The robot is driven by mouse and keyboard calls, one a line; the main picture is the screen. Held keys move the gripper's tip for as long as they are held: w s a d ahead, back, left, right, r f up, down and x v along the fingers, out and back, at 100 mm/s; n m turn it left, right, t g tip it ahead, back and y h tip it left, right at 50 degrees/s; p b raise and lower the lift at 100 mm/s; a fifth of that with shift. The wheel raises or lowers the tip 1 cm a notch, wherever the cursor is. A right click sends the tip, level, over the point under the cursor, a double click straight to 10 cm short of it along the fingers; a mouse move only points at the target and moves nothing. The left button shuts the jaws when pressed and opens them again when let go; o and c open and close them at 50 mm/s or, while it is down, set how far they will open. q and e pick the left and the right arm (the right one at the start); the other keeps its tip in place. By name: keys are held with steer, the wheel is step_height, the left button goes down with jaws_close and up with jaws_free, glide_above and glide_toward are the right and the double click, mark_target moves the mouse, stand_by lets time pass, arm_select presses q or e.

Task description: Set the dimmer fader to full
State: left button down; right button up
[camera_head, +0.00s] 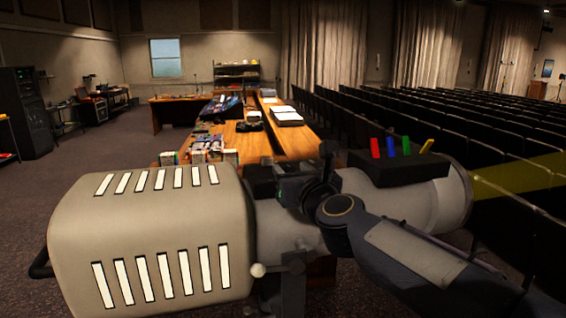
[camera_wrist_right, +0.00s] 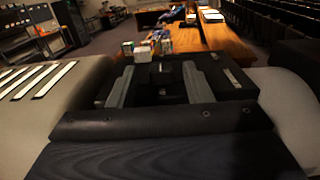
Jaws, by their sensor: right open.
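A large followspot lamp with a beige, slotted housing (camera_head: 150,235) fills the front of the head view. Its pale barrel (camera_head: 440,200) runs to the right. My right gripper (camera_head: 290,186) is over the top of the lamp, just right of the housing. In the right wrist view my right gripper (camera_wrist_right: 160,86) shows two grey fingers spread apart, with a small dark part (camera_wrist_right: 162,72) between or beyond them. I cannot tell whether they touch it. No dimmer fader can be made out clearly; the gripper and wrist hide much of the lamp's top. My left gripper is out of view.
A black box (camera_head: 400,170) with red, blue, green and yellow levers stands on the barrel, close to my right forearm. A pale round knob (camera_head: 258,270) sticks out at the lamp's side. A wooden desk (camera_head: 245,138) lies beyond. Rows of seats (camera_head: 450,125) fill the right.

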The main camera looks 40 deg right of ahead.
mark_target(290, 168)
steer(key=x, duration=0.5)
steer(key=shift+c, duration=0.2)
jaws_close()
